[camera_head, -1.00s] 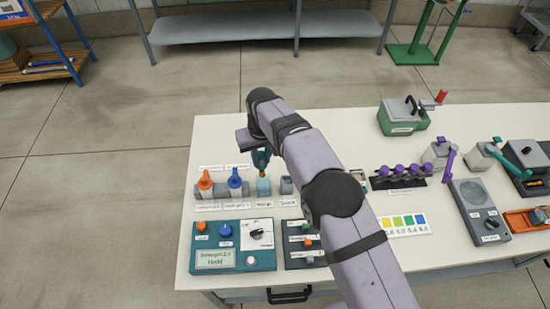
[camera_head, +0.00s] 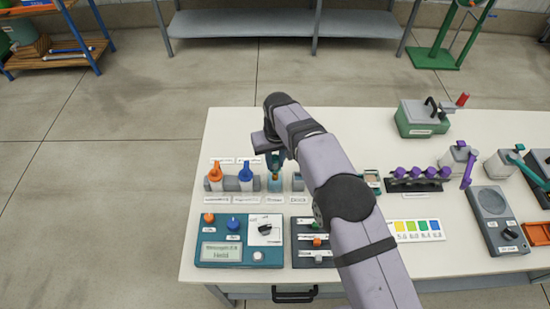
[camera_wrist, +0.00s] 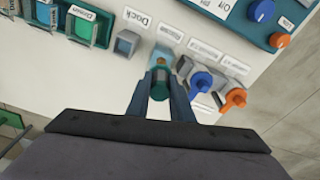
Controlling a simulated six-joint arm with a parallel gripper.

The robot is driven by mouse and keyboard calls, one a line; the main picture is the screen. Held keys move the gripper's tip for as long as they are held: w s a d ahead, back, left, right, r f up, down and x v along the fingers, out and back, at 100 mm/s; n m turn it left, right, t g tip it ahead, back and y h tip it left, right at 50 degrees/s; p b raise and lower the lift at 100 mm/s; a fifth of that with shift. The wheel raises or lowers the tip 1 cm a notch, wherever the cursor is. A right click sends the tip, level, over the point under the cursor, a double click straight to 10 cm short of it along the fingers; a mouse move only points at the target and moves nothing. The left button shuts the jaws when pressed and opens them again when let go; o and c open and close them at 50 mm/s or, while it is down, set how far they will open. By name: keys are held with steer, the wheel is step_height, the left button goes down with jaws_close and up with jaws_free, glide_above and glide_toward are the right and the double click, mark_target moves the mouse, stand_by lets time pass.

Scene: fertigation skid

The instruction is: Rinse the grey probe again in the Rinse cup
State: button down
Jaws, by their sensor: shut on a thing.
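My gripper (camera_head: 275,162) is shut on the probe, just over the light blue Rinse cup (camera_head: 275,184). In the wrist view, the probe (camera_wrist: 159,86) sits between the two fingers with a dark teal body; an orange-brown part shows at its far end. The Rinse cup (camera_wrist: 169,59) is right beyond it, under the "Rinse" label. The probe's end lies at or over the cup's mouth; I cannot tell how deep it is.
Orange (camera_head: 215,174) and blue (camera_head: 245,171) topped holders stand left of the cup. The grey Dock (camera_head: 298,182) is right of it. A teal meter panel (camera_head: 242,240) lies in front.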

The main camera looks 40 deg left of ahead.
mark_target(275, 168)
steer(key=shift+f+b, duration=0.9)
steer(key=shift+f, duration=0.9)
steer(key=shift+r, duration=0.15)
steer(key=shift+r+p, duration=0.45)
steer(key=shift+r, duration=0.2)
steer(key=shift+f, duration=0.2)
steer(key=shift+f+b, duration=0.55)
steer(key=shift+f, duration=0.1)
steer(key=shift+r, duration=0.1)
steer(key=shift+r+p, duration=0.45)
steer(key=shift+r, duration=0.3)
steer(key=shift+f, duration=0.1)
steer(key=shift+f+b, duration=0.5)
steer(key=shift+f, duration=0.2)
